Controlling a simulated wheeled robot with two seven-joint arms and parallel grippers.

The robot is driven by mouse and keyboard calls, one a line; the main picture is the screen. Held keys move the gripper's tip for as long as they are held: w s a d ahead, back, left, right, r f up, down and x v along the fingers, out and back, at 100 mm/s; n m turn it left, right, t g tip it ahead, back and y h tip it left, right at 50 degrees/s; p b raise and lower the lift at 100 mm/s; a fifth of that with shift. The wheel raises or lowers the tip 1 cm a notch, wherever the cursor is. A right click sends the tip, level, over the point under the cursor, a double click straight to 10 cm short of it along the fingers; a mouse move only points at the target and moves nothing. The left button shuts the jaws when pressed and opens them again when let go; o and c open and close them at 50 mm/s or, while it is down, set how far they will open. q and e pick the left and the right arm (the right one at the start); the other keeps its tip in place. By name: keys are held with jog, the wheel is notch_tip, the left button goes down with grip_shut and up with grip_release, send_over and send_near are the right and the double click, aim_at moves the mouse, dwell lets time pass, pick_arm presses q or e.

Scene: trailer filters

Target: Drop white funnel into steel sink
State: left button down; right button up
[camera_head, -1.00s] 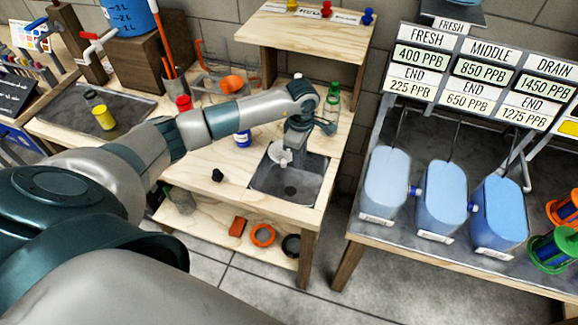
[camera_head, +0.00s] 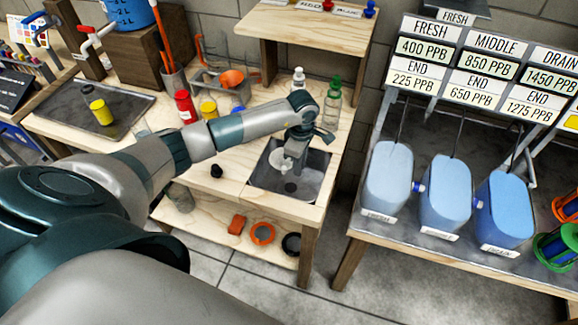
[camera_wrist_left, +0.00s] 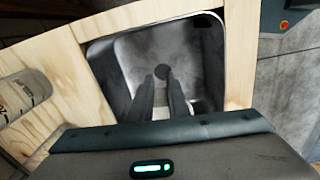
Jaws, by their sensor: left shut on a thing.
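The white funnel (camera_head: 279,161) shows as a pale disc at the fingertips of my left gripper (camera_head: 289,168). The gripper is shut on it and points down. Both are over the steel sink (camera_head: 312,181), a grey basin set into the wooden bench. The head view does not settle whether the funnel touches the basin. In the left wrist view the two dark fingers (camera_wrist_left: 161,100) point into the sink (camera_wrist_left: 213,60), towards its round drain; the funnel is not clearly made out there. My right gripper is not in view.
A small black piece (camera_head: 216,171) lies on the bench left of the sink. Blue tanks (camera_head: 446,195) stand on the right-hand table.

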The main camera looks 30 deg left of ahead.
pick_arm(q)
jog(key=c, duration=1.6)
grip_release()
jog(key=shift+r, duration=0.15)
notch_tip(320, 180, up, 17)
jog(key=b, duration=0.5)
jog(key=shift+s+r, duration=0.1)
